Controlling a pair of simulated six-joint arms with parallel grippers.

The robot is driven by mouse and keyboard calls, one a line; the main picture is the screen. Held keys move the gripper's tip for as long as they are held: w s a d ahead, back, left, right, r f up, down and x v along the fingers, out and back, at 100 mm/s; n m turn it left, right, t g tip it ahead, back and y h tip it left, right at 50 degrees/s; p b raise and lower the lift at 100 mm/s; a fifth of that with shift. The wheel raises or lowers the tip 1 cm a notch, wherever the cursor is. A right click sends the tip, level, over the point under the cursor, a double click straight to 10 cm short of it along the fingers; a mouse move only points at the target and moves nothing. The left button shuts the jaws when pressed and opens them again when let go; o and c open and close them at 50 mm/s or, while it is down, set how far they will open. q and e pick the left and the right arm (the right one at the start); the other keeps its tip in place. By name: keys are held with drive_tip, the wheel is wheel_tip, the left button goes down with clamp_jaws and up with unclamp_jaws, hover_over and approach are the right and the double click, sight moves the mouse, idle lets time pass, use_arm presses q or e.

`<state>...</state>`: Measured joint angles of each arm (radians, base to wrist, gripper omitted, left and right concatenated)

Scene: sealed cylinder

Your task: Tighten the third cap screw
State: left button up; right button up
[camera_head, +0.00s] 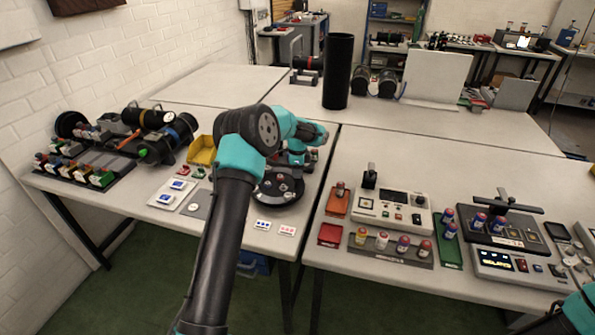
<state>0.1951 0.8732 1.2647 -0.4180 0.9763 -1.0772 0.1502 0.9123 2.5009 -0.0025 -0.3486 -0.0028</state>
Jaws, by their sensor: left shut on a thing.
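A round black cap (278,196) lies on the left table, just below my left gripper. Small light and reddish parts show on its top, and I cannot tell which of them are cap screws. My left gripper (297,163) is over the far right part of the cap, partly hidden by its own wrist. It is shut on a small item that is too small and covered to make out. Whether this item touches a screw cannot be told. My right arm (575,312) shows only at the bottom right corner, and its gripper is out of view.
Black cylinder parts (172,136) and a rack of coloured pieces (92,172) stand at the left. A yellow bin (203,150) is behind the cap. A tall black tube (338,72) stands farther back. Control boxes (393,211) and several small bottles fill the right table.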

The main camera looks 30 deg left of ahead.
use_arm(q)
drive_tip(key=shift+w+r, duration=0.1)
drive_tip(key=shift+r, duration=0.15)
drive_tip(key=o, duration=0.9)
drive_tip(key=shift+f, duration=0.2)
drive_tip(key=shift+o, duration=0.2)
wheel_tip(320, 180, up, 18)
drive_tip(key=shift+f, duration=0.25)
